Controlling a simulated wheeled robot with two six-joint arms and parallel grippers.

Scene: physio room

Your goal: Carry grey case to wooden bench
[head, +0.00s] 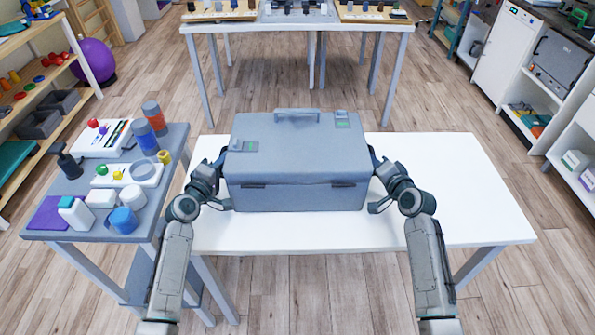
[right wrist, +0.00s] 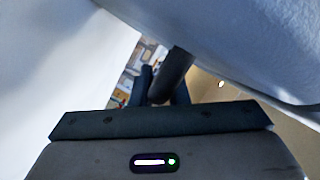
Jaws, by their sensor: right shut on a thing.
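The grey case (head: 295,160), a large box with a top handle and latches, is upright at the white table (head: 440,200); I cannot tell whether its base touches the top. My right gripper (head: 376,182) is at the case's right side, shut on it; its grip point is partly hidden. My left gripper (head: 222,182) is at the case's left side, its fingers partly hidden, so its closing is unclear. In the right wrist view the case's grey wall (right wrist: 250,45) fills the upper right, beside the dark fingers (right wrist: 160,90). I cannot pick out a wooden bench.
A small grey side table (head: 175,140) with bottles, tubs and boxes stands close on the left. A long table (head: 295,27) with boards of pegs is at the back. Shelves line both sides, with a purple ball (head: 96,60) at left. Wooden floor between is clear.

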